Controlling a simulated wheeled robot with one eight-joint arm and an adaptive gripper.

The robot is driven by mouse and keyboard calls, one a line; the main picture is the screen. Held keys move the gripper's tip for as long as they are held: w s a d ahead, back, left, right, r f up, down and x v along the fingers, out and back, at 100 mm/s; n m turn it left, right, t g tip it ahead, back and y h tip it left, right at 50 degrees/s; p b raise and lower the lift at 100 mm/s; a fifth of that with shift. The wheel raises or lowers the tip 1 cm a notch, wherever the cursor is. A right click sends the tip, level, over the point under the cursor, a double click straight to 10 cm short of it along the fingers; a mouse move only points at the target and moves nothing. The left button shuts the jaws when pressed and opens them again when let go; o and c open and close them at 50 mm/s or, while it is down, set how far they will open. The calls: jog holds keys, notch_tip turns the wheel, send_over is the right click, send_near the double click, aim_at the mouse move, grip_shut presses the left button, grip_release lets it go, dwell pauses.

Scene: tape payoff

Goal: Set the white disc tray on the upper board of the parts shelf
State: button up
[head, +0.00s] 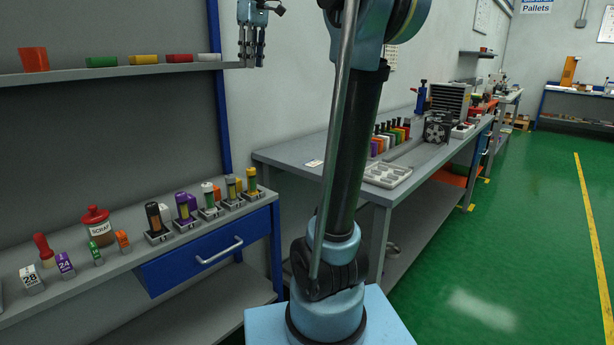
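A small white low tray (208,57) lies on the upper board (60,78) of the parts shelf, near its right end. It is too small here to tell whether it is the disc tray. A pale tray with several recesses (388,174) lies on the grey workbench to the right. My gripper (251,66) points down just right of the white low tray, at the right end of the upper board. Its fingers look apart with nothing visible between them, and it does not touch the white low tray.
On the upper board stand an orange cup (34,59) and green (101,61), yellow (144,59) and red (179,58) low pieces. The lower board (130,258) holds several bottles and holders. A blue upright (220,110) stands at the shelf's right. Green floor (520,220) is open at right.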

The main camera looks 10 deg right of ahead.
jog(key=s+d+f+m, duration=0.3)
jog(key=s+f, duration=0.5)
jog(key=f, duration=0.7)
jog(key=s+d+f+m, duration=0.3)
jog(key=s+f, duration=0.6)
jog(key=f, duration=0.7)
jog(key=s+d+f+m+t+h, duration=0.1)
jog(key=s+d+f+m, duration=0.2)
jog(key=s+f, duration=0.6)
notch_tip(320, 180, down, 7)
jog(key=shift+d, duration=0.85)
